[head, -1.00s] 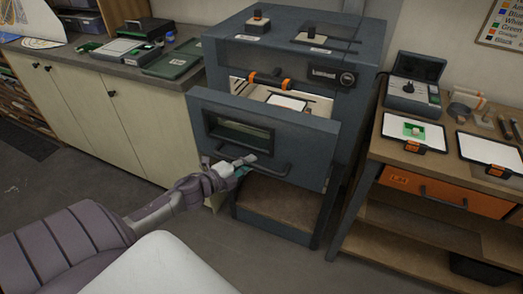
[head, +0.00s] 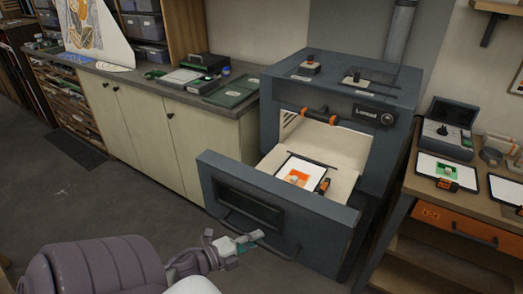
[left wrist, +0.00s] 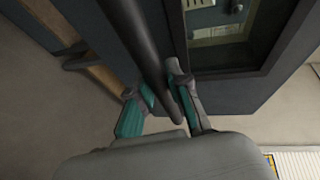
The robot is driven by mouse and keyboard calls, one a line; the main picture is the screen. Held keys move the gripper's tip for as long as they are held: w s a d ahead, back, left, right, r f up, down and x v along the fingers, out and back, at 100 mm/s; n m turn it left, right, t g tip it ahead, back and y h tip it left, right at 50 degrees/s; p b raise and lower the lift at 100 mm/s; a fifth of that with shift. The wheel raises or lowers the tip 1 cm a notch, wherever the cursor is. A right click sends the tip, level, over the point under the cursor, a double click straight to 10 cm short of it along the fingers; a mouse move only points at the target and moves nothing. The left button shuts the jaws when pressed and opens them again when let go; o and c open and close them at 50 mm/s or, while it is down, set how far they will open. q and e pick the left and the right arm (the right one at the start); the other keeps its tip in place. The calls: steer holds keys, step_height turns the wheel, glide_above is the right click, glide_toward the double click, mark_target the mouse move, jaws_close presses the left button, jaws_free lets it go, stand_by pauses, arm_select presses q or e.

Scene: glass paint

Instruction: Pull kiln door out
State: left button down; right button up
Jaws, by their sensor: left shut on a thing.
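The dark blue-grey kiln (head: 335,110) stands against the wall. Its door (head: 225,175) is pulled well out like a drawer front, with the pale inner shelf exposed behind it. A white-framed tile with an orange pattern (head: 299,174) lies on that shelf. My left gripper (head: 245,242) is at the door's handle bar (head: 280,250). In the left wrist view the fingers (left wrist: 160,100) are closed around the dark handle bar (left wrist: 143,50), one on each side. My right gripper does not show.
A workbench (head: 485,208) with an orange drawer, framed tiles and a device stands right of the kiln. Cream cabinets (head: 145,120) with a grey counter stand to the left. The grey floor (head: 60,200) in front of the cabinets is clear.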

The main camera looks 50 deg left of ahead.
arm_select(q)
steer(key=shift+s+d, duration=0.15)
steer(key=shift+s, duration=0.5)
steer(key=shift+s+d, duration=0.15)
steer(key=shift+s, duration=0.45)
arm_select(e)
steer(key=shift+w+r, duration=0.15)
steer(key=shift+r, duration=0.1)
arm_select(q)
steer(key=c, duration=1.1)
jaws_free()
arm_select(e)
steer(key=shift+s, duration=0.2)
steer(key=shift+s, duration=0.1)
arm_select(q)
steer(key=v, duration=1.2)
